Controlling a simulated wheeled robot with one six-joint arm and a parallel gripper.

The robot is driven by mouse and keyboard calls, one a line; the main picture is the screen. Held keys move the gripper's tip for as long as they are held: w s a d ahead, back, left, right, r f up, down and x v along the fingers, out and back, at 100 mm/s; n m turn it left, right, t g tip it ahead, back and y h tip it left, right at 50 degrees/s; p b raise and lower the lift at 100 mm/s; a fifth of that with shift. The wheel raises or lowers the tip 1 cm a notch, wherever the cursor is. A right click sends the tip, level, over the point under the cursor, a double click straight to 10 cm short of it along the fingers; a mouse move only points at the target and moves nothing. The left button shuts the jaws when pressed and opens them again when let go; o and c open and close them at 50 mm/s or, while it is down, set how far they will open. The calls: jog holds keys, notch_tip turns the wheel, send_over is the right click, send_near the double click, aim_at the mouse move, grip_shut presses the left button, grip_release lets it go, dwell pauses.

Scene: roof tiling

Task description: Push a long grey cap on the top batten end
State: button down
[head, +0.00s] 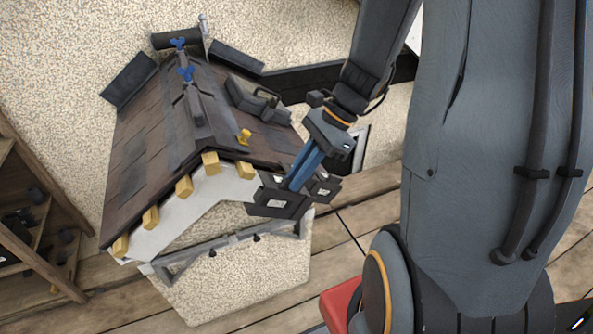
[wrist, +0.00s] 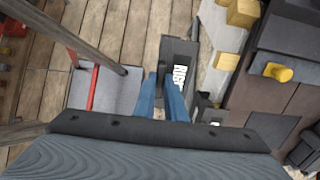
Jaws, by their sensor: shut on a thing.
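Yellow wooden batten ends stick out along the roof model's near edge; the top batten end (head: 210,163) sits by the peak and looks bare. Batten ends also show at the upper right of the wrist view (wrist: 242,13). My gripper (head: 291,187) has its blue fingers pointing down to the right of the roof edge, at a dark holder with white labels (head: 272,208). In the wrist view the fingers (wrist: 163,80) are close together beside the labelled dark panel (wrist: 181,55). They are shut on a grey piece, probably a cap, mostly hidden between them.
A grey metal frame (head: 215,242) stands below the eave. Wooden shelves (head: 35,230) stand at the left.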

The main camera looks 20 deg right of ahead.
jog(key=shift+w+a+f+b, duration=0.25)
jog(key=shift+w+f+b, duration=0.2)
jog(key=shift+w, duration=0.2)
jog(key=shift+w+a+f+b, duration=0.25)
jog(key=shift+w+f+b, duration=0.15)
jog(key=shift+w+b, duration=0.25)
jog(key=shift+w+a+f+b, duration=0.25)
jog(key=shift+w+f+b, duration=0.2)
jog(key=shift+w, duration=0.25)
jog(key=w+b, duration=0.1)
jog(key=w, duration=0.2)
jog(key=shift+w+r, duration=0.1)
jog(key=shift+w, duration=0.3)
jog(key=shift+w+a+r, duration=0.1)
jog(key=shift+w+r, duration=0.05)
jog(key=shift+w, duration=0.2)
jog(key=shift+w+p, duration=1.1)
jog(key=shift+w, duration=0.85)
dwell(0.9)
jog(key=c, duration=1.7)
grip_release()
jog(key=shift+c, duration=0.2)
jog(key=p+v, duration=0.4)
jog(key=v, duration=0.2)
